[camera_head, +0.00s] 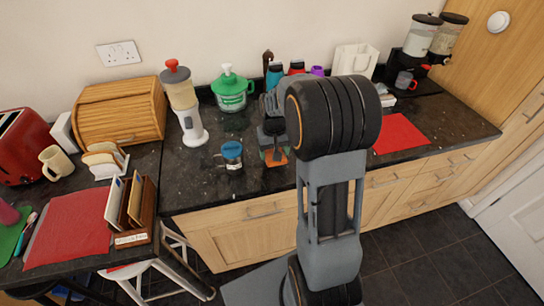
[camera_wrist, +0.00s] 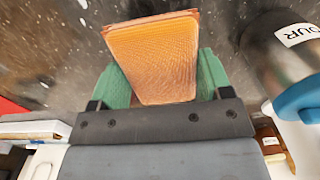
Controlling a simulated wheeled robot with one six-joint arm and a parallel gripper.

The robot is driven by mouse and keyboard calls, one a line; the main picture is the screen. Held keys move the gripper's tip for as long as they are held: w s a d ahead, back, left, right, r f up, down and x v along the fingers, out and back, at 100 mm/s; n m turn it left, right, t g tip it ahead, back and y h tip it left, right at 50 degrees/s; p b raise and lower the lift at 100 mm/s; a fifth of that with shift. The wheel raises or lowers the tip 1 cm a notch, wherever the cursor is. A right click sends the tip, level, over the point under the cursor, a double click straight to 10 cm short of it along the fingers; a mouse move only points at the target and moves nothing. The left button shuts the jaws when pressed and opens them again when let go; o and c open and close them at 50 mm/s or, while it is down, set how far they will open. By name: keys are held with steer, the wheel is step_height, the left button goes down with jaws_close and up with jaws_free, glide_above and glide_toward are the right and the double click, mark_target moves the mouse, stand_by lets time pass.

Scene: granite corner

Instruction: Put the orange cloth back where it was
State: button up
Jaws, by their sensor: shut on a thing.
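The orange cloth (camera_head: 277,158) is a small flat folded piece over the dark counter near its front edge. It shows large in the wrist view (camera_wrist: 155,50), between the green fingers. My gripper (camera_head: 275,150) is shut on it from above; in the wrist view the fingers (camera_wrist: 160,88) stand at its left and right sides. I cannot tell whether the cloth touches the counter. My arm hides part of the counter to the right of the gripper.
A blue-lidded jar (camera_head: 232,152) stands close left of the gripper. A green-topped glass container (camera_head: 231,92) and a dispenser (camera_head: 185,108) stand behind it. A red mat (camera_head: 400,134) lies to the right, a white bag (camera_head: 354,62) behind. Bare counter shows around the cloth.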

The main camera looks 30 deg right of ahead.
steer(key=shift+w+f, duration=0.25)
steer(key=shift+f, duration=0.1)
steer(key=shift+w+f, duration=0.15)
steer(key=shift+f, duration=1.55)
steer(key=shift+f, duration=0.2)
steer(key=o, duration=0.9)
steer(key=shift+r, duration=0.1)
